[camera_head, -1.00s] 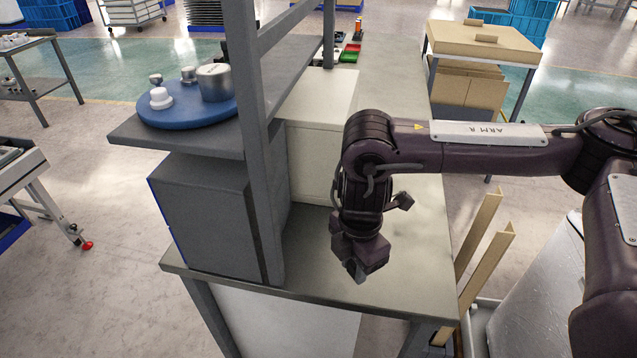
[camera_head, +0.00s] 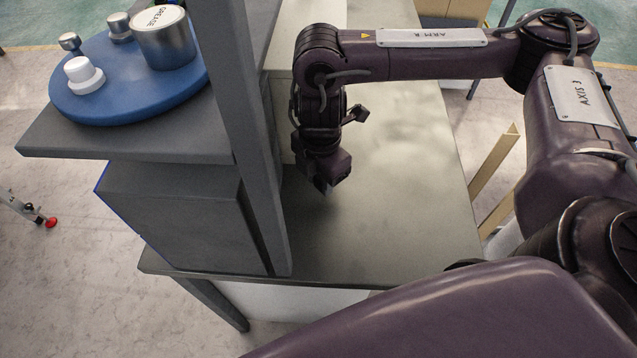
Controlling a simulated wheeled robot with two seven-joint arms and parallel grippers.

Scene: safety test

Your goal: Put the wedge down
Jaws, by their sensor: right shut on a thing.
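My right gripper (camera_head: 326,186) points down over the grey worktable (camera_head: 405,215), just right of the upright post. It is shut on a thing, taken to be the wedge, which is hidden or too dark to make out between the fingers. The fingertips are close above the tabletop; I cannot tell whether the held thing touches it. My left gripper is not in view.
A grey post (camera_head: 243,130) and dark cabinet (camera_head: 190,215) stand left of the gripper. The shelf above holds a blue round tray (camera_head: 125,103) with a grease tin (camera_head: 163,38) and several small items. The tabletop right of the gripper is clear.

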